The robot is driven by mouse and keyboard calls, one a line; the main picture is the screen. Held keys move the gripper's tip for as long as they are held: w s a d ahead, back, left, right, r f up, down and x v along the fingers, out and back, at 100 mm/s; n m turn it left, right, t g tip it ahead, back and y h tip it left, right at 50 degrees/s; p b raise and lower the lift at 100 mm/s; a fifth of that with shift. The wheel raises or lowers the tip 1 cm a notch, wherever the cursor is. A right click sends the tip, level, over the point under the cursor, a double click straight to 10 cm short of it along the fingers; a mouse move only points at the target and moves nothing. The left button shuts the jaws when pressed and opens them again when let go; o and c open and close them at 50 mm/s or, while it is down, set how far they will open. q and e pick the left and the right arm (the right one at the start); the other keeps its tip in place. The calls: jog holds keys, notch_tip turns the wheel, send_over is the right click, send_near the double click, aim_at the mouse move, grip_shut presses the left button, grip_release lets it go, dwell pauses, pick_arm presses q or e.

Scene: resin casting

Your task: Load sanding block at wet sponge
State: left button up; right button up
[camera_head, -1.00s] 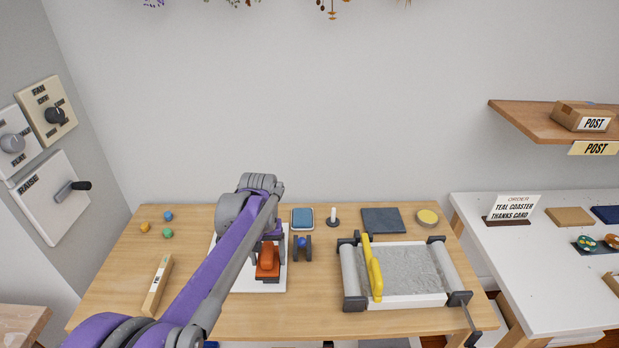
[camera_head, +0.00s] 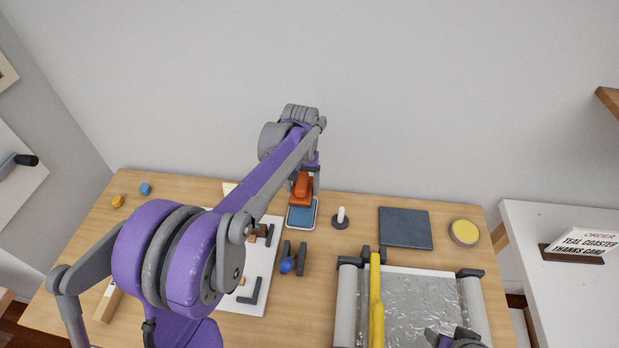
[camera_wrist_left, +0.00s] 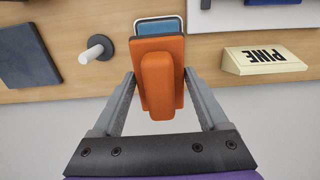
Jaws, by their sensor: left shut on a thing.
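The orange sanding block (camera_head: 301,187) has a raised grip along its top. My left gripper (camera_head: 304,176) is shut on it, with a finger on each side in the left wrist view (camera_wrist_left: 160,82). The wet sponge (camera_head: 301,216) is a blue pad in a pale-rimmed tray at the back of the table. The block is over the sponge's far part in the head view; whether they touch, I cannot tell. The sponge also shows beyond the block in the left wrist view (camera_wrist_left: 158,26). Part of my right arm shows at the bottom right; its jaw state is unclear.
A white candle-like peg (camera_head: 340,217) stands right of the sponge. A dark slab (camera_head: 404,228) and a yellow round tin (camera_head: 464,232) lie farther right. A small stand with a blue ball (camera_head: 287,265) is in front.

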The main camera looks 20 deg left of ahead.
aim_at(302, 210)
pick_arm(q)
jog(key=shift+s+f, duration=0.25)
jog(key=shift+s, duration=0.4)
pick_arm(e)
jog(key=shift+s+f, duration=0.2)
jog(key=shift+s, duration=0.5)
pick_arm(q)
jog(key=shift+w+f, duration=0.15)
jog(key=shift+f, duration=0.15)
pick_arm(e)
jog(key=shift+w+f, duration=0.1)
jog(key=shift+f, duration=0.1)
pick_arm(q)
jog(key=shift+w+f+b, duration=0.15)
jog(key=shift+f+b, duration=1.7)
jog(key=shift+f, duration=0.7)
pick_arm(e)
jog(key=shift+f, duration=1.7)
pick_arm(q)
jog(key=shift+f+b, duration=0.35)
jog(key=shift+f, duration=0.2)
pick_arm(e)
jog(key=shift+s+f, duration=0.2)
jog(key=shift+f, duration=0.15)
